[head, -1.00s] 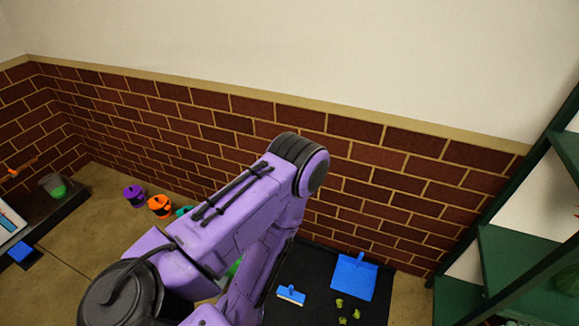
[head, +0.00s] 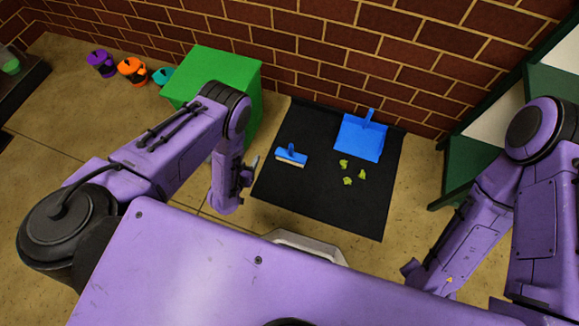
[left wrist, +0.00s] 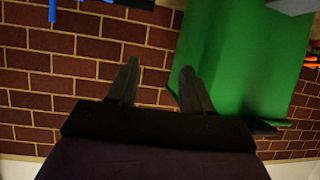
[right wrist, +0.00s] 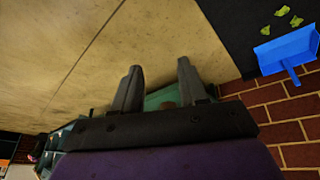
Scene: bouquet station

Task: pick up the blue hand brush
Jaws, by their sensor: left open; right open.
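The blue hand brush (head: 290,154) lies on the black mat (head: 325,208), near its left side, with pale bristles along its lower edge. My left gripper (head: 252,172) is left of the brush and apart from it. In the left wrist view its fingers (left wrist: 160,68) are open and empty, in front of the brick wall and the green box; I cannot make out the brush there. My right gripper (right wrist: 158,80) is open and empty in the right wrist view, which does not show the brush.
A blue dustpan (head: 361,136) lies on the mat at the wall, with several green scraps (head: 347,180) beside it. A green box (head: 213,75) stands behind my left arm. Purple (head: 101,64) and orange (head: 132,71) pots stand by the wall. Green shelving (head: 458,175) is at right.

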